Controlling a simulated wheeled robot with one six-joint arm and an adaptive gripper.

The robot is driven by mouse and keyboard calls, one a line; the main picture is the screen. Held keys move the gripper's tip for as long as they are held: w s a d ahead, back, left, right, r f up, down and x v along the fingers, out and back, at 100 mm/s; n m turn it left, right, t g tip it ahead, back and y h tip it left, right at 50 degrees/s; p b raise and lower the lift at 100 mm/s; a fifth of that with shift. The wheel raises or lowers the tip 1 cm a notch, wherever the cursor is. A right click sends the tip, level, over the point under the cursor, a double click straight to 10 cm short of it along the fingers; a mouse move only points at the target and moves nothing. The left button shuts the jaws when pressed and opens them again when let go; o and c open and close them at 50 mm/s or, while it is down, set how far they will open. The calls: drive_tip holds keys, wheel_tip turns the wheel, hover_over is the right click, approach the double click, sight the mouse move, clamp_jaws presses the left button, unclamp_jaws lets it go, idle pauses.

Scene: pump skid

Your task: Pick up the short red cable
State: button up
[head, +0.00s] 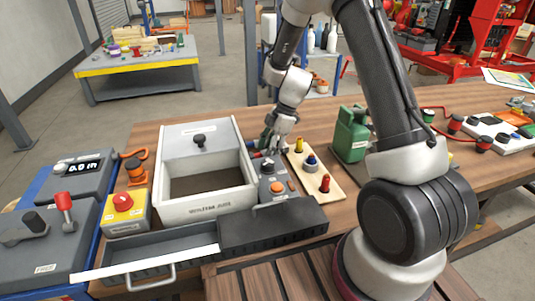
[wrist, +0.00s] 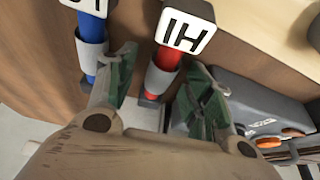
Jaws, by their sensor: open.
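The short red cable (wrist: 166,60) shows in the wrist view as a red length with a grey sleeve and a white tag, its lettering upside down. My gripper (wrist: 160,66) is open, with one green-padded finger on each side of the red cable and gaps between. A blue cable (wrist: 88,28) with a similar tag lies to the left, beside the left finger. In the head view my gripper (head: 270,143) is low over the table, between the white box and the wooden board. It largely hides the cables there.
The white box (head: 205,212) stands just left of my gripper. A grey control box (head: 272,188) with an orange button is in front. A wooden board (head: 327,192) with coloured knobs and a green can (head: 350,133) stand to the right. A dark tray (head: 150,258) lies along the front.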

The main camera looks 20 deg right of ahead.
drive_tip(key=shift+c, duration=0.2)
drive_tip(key=c, duration=1)
drive_tip(key=shift+o, duration=0.2)
